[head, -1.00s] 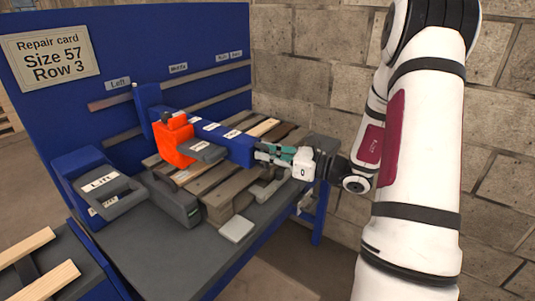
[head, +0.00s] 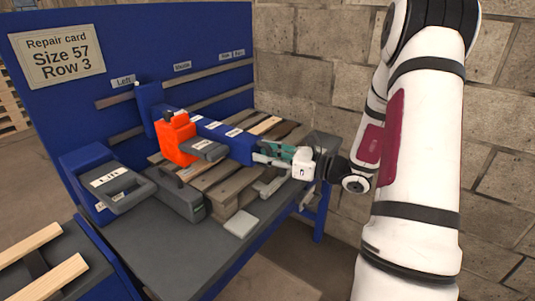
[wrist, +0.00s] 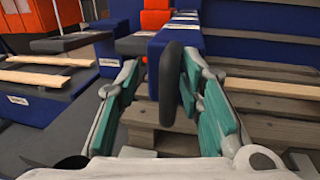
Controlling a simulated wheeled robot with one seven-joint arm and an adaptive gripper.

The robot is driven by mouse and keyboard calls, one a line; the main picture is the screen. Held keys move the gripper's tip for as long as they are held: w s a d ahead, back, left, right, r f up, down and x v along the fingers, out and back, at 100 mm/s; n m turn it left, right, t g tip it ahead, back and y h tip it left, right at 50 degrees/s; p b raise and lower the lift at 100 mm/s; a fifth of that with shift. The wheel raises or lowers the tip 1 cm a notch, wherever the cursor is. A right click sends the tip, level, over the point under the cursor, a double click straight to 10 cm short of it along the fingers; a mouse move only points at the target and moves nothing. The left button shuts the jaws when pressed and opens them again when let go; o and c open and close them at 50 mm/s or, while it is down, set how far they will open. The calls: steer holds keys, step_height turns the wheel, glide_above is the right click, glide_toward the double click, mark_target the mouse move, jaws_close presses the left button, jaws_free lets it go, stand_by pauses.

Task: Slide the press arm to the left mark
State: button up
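The press arm is a blue beam (head: 238,147) running out from a blue post (head: 149,108) on the back panel's rails. The post stands just right of the "Left" label (head: 123,81) and left of the "Middle" label (head: 182,65). An orange block (head: 172,141) sits on the beam. My gripper (head: 272,153) is at the beam's near end. In the wrist view, the dark handle (wrist: 170,85) is between its teal-padded fingers. A gap shows at the left finger; the right finger is close to the handle, and I cannot tell if it touches.
A wooden pallet (head: 230,188) lies under the beam on the grey bench (head: 160,250). A "Lift" lever unit (head: 90,165) and a grey box (head: 178,198) are to the left. A pale plate (head: 241,224) lies in front. A repair card (head: 57,54) hangs on the panel.

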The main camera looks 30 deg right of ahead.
steer(key=shift+d, duration=0.15)
steer(key=shift+s+d, duration=0.2)
steer(key=shift+s, duration=0.05)
steer(key=v, duration=1.1)
steer(key=shift+s, duration=0.15)
